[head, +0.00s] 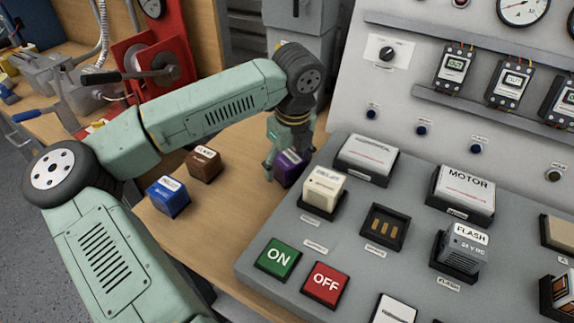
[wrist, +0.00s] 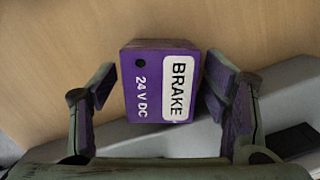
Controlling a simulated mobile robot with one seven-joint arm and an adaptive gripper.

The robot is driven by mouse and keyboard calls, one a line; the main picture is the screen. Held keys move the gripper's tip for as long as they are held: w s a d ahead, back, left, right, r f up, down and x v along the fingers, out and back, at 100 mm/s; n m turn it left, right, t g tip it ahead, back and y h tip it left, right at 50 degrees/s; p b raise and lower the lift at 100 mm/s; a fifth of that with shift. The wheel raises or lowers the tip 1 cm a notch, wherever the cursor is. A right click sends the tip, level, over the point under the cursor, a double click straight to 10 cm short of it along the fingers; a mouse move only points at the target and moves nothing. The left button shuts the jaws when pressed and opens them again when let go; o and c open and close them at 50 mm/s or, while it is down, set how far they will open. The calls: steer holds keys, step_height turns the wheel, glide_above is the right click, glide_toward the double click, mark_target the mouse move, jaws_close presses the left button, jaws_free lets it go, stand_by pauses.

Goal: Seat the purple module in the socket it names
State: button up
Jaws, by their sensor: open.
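The purple module (head: 288,169) stands on the wooden bench, beside the left edge of the grey panel. In the wrist view its label reads BRAKE, 24 V DC (wrist: 180,88). My gripper (head: 286,153) is over it, with one finger on either side of the module in the wrist view (wrist: 161,82). The fingers are open; a gap shows at the left finger, and the right finger is close to the module. An empty dark socket (head: 384,228) with brass contacts is in the middle of the panel; its small label is unreadable here.
A cream module (head: 325,188) sits in a socket close right of my gripper. A brown module (head: 204,164) and a blue module (head: 168,197) stand on the bench to the left. A FLASH module (head: 463,247), ON button (head: 278,258) and OFF button (head: 325,287) are on the panel (head: 262,225).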

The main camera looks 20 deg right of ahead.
steer(key=shift+c, duration=0.5)
steer(key=c, duration=1.2)
